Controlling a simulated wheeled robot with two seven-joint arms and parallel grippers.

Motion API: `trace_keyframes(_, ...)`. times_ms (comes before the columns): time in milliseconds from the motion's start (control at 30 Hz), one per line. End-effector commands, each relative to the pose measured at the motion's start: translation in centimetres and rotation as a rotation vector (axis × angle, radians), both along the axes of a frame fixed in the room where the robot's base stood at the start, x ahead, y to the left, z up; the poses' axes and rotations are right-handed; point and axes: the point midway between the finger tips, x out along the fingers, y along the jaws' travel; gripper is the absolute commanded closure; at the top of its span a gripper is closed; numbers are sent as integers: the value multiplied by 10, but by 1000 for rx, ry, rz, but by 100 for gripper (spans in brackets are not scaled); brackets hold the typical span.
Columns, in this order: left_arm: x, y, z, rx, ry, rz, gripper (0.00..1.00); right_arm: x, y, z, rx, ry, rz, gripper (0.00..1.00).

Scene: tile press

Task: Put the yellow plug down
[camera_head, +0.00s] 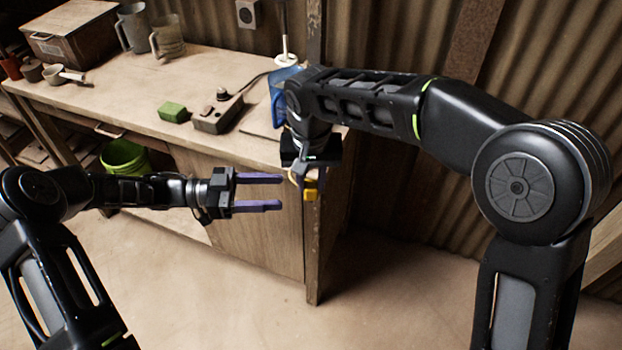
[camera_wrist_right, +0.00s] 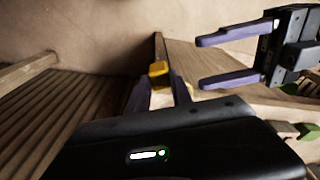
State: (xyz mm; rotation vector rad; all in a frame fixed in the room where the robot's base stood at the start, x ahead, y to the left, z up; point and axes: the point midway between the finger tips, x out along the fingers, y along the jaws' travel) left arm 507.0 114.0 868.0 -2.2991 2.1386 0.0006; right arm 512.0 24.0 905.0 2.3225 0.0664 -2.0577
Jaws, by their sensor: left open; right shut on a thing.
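The yellow plug (camera_head: 310,190) hangs below my right gripper (camera_head: 301,174) in the head view, in front of the workbench's near right corner. It also shows in the right wrist view (camera_wrist_right: 158,69), beyond the fingers of my right gripper (camera_wrist_right: 158,95). The right gripper is shut on the plug; the exact contact is hard to see. My left gripper (camera_head: 260,193) is open and empty, its purple fingers pointing right toward the plug, a short gap away. It also shows in the right wrist view (camera_wrist_right: 228,57).
Metal mugs (camera_head: 133,28) stand at the back left. A green bucket (camera_head: 124,157) is below. The bench's middle has free room.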

Motion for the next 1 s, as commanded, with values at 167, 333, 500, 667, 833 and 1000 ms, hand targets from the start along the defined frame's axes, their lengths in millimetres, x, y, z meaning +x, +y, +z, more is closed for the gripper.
trace_keyframes(167, -2, 35, 0, -3, 1, 3, 45, 0, 0, 0, 0, 0, 0, 100)
trace_keyframes(333, -3, 48, 0, -3, 1, 1, 45, 0, 0, 0, 0, 0, 0, 100)
trace_keyframes(500, -4, 50, 0, 0, 0, -1, 45, 0, 0, 0, 0, 0, 0, 100)
trace_keyframes(667, -4, 50, 0, 0, 0, -1, 45, 0, 0, 0, 0, 0, 0, 100)
trace_keyframes(833, 1, 52, 1, 2, 2, 19, 45, 0, 0, 0, 0, 0, 0, 100)
trace_keyframes(1000, 26, 66, 6, 18, 15, 139, 45, 0, 0, 0, 0, 0, 0, 100)
